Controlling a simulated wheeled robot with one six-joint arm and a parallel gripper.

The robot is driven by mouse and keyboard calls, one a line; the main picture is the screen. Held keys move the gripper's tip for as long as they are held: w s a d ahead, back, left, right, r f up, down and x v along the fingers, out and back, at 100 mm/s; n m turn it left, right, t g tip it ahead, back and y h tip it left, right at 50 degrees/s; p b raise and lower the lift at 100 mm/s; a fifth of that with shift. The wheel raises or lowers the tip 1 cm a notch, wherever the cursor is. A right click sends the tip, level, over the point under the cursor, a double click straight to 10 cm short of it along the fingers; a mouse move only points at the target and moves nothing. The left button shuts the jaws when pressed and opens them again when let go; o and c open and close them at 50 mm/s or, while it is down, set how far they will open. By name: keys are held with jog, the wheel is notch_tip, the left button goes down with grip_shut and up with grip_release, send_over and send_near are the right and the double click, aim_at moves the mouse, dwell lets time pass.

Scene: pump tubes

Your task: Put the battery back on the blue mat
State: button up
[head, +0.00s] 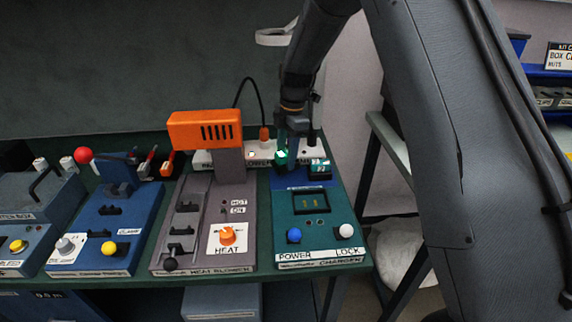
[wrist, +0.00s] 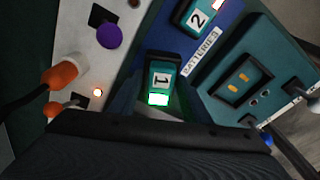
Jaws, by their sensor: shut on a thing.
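My gripper (head: 290,150) points down at the back of the charger bench and is shut on battery 1 (wrist: 162,76). Battery 1 is teal and black with a white number label and a lit green end; its green glow also shows in the head view (head: 282,158). It is over the left part of the blue mat (head: 292,183), which the wrist view shows labelled BATTERIES (wrist: 215,42). I cannot tell whether its underside touches the mat. Battery 2 (head: 320,168) lies on the mat to the right, apart from battery 1; it also shows in the wrist view (wrist: 197,16).
The teal charger (head: 340,252) stands in front of the mat, its slot (wrist: 240,81) empty. A white power strip (head: 262,149) with orange plugs runs behind.

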jog(key=shift+f+p, duration=0.5)
jog(key=shift+f, duration=1.4)
jog(key=shift+f, duration=0.1)
jog(key=o, duration=1.4)
jog(key=shift+f, duration=0.1)
jog(key=r+b, duration=0.1)
jog(key=r, duration=0.3)
jog(key=d+r+b, duration=0.1)
jog(key=r, duration=0.3)
jog(key=r+b, duration=0.1)
jog(key=r, duration=0.3)
jog(key=shift+w+d+r, duration=0.15)
jog(key=shift+w, duration=0.15)
